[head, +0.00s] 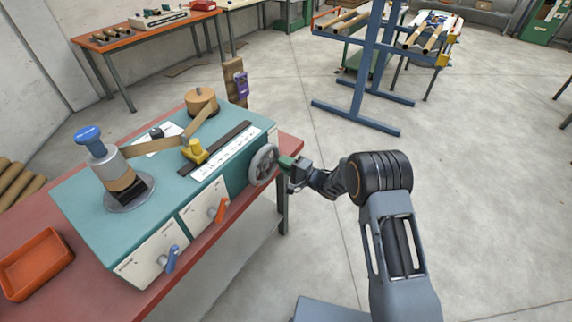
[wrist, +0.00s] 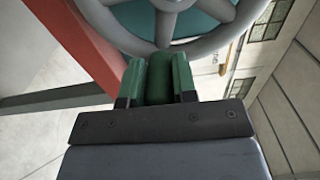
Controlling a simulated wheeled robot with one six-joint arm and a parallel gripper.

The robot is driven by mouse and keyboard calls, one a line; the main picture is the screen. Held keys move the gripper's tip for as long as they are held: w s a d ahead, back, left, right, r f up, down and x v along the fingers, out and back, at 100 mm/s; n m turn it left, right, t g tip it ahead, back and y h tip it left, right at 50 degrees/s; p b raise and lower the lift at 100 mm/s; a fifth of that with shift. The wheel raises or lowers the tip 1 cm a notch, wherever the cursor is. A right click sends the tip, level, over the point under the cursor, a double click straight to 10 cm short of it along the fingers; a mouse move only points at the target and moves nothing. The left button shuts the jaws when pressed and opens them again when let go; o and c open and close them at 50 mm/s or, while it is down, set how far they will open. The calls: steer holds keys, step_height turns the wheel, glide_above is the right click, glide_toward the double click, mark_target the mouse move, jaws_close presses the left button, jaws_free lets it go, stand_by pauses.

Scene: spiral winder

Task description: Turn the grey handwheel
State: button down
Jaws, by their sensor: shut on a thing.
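The grey handwheel (head: 263,165) is mounted on the right end of the teal winder (head: 240,180). Its spoked rim (wrist: 110,30) fills the top of the wrist view. A green handle (head: 287,162) sticks out from the wheel on the side facing my arm. My gripper (head: 292,168) is at this handle, to the right of the wheel. In the wrist view my gripper (wrist: 160,80) is shut with its two fingers on either side of the dark green handle (wrist: 158,82). The rim lies just beyond the fingertips. In the head view the gripper partly hides the handle.
The winder stands on a red table (head: 291,142), whose edge is close beside my gripper. Blue and orange levers (head: 217,211) project from the winder's front. A blue rack (head: 365,80) stands at the back. The floor right of the table is clear.

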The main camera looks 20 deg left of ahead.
steer(key=shift+s+f, duration=0.1)
steer(key=shift+f, duration=0.1)
steer(key=c, duration=0.9)
jaws_free()
steer(key=shift+r, duration=0.2)
steer(key=shift+d, duration=0.15)
steer(key=b+v, duration=0.1)
steer(key=v, duration=1.2)
steer(key=shift+d, duration=0.3)
steer(key=shift+r, duration=0.1)
